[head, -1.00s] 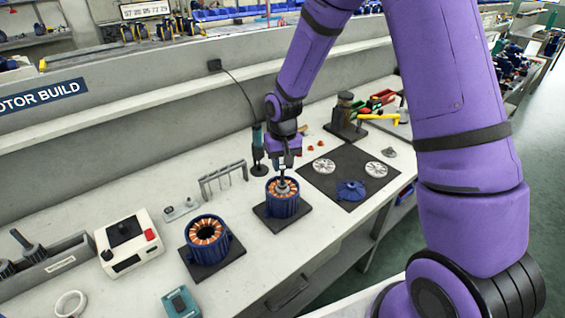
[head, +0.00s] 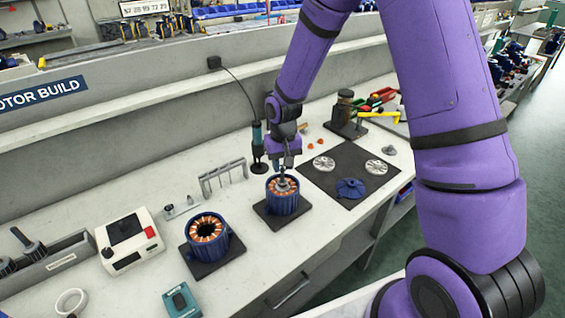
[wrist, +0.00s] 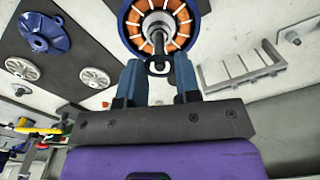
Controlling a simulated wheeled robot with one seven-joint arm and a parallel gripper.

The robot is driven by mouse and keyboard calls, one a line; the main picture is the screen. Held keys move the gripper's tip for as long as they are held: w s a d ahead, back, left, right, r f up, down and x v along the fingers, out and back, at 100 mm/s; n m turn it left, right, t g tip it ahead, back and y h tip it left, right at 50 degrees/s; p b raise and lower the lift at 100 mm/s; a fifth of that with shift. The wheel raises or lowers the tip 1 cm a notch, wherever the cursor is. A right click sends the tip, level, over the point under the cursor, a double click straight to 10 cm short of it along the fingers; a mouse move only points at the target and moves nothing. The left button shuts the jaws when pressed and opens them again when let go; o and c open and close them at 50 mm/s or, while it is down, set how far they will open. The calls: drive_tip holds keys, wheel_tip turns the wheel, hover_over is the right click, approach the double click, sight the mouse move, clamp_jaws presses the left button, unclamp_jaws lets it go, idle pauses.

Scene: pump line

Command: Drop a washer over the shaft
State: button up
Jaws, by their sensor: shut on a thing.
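A blue motor housing (head: 283,203) with copper windings stands upright on a dark square pad, a shaft in its middle. My gripper (head: 284,166) is just above this housing, pointing down. In the wrist view my gripper (wrist: 158,72) is shut on a small metal washer (wrist: 158,68), held flat between the fingertips. In that view the washer lies just below the shaft (wrist: 160,37), which shows inside the ring of windings (wrist: 134,29). The washer appears apart from the shaft, but the height between them is hard to tell. The washer is too small to make out in the head view.
A second wound housing (head: 207,240) stands to the left. A grey pronged rack (head: 222,178) is behind it. A dark mat (head: 330,187) with silver discs and a blue flanged part lies to the right. A hanging tool (head: 257,150) is close behind my gripper.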

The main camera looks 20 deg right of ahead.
drive_tip(key=shift+f, duration=1.15)
idle(0.4)
drive_tip(key=o, duration=1.1)
drive_tip(key=shift+c, duration=0.2)
drive_tip(key=shift+r, duration=0.15)
drive_tip(key=shift+r, duration=2.4)
